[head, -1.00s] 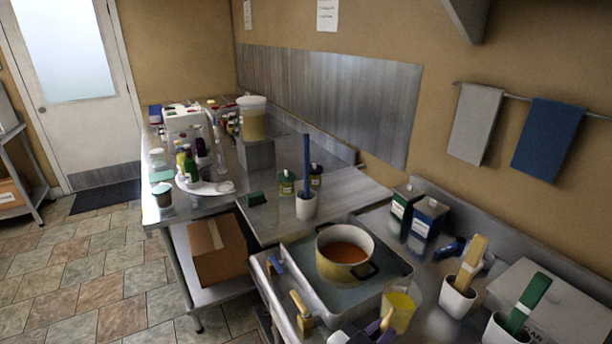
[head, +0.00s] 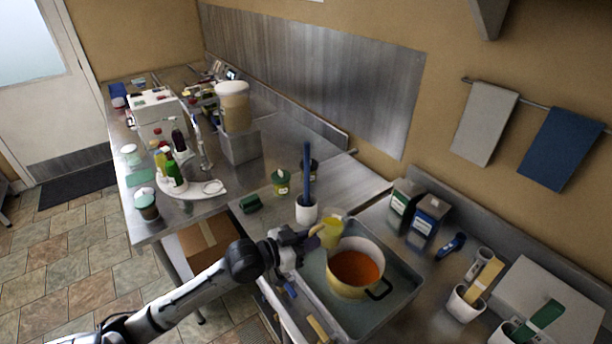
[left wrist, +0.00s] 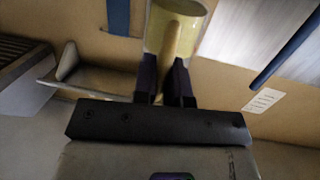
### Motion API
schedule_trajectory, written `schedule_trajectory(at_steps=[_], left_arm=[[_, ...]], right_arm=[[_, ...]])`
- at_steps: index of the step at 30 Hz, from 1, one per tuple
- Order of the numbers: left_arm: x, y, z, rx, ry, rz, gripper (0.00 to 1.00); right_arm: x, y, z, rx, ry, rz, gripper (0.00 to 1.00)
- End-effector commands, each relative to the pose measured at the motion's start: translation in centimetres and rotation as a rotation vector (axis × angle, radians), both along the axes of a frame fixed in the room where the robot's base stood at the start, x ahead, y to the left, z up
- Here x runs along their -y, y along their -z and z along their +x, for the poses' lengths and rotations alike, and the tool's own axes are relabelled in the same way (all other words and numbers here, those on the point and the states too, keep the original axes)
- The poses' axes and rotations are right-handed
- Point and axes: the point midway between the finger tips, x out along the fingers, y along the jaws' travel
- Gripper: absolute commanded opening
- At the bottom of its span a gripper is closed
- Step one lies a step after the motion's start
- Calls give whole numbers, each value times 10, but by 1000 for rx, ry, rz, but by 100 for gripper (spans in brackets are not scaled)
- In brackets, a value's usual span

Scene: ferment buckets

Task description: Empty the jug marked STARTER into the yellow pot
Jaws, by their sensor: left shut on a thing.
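The yellow pot (head: 349,291) stands in the metal tray basin and holds an orange-red liquid. A small translucent yellow jug (head: 331,235) is at the pot's back-left rim, held roughly upright. Whether it is directly over the pot is hard to tell. No STARTER marking is legible on it. My left gripper (head: 312,240) is shut on the jug's handle. In the left wrist view the jug (left wrist: 185,25) is at the top, with its handle between the dark fingers (left wrist: 167,82). My right gripper is not in view.
A white holder with a blue-handled tool (head: 306,212) stands close behind the jug. Green and blue tins (head: 428,220) stand right of the pot. White holders with yellow (head: 484,276) and green tools are at the lower right. A grey tray (head: 402,305) surrounds the pot.

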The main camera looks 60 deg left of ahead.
Motion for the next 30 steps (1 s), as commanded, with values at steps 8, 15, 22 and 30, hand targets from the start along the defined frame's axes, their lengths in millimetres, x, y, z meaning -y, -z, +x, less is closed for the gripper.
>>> schedule_trajectory(at_steps=[8,15,22,30], left_arm=[[-35,-75,5,-33,180,-6,0],[-27,-115,3,-50,352,-9,0],[-14,-132,-2,-81,462,-3,0],[-13,-122,-2,-114,475,-2,0]], right_arm=[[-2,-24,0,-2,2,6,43],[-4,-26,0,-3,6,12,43],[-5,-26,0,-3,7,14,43],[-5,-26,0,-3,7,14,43]])
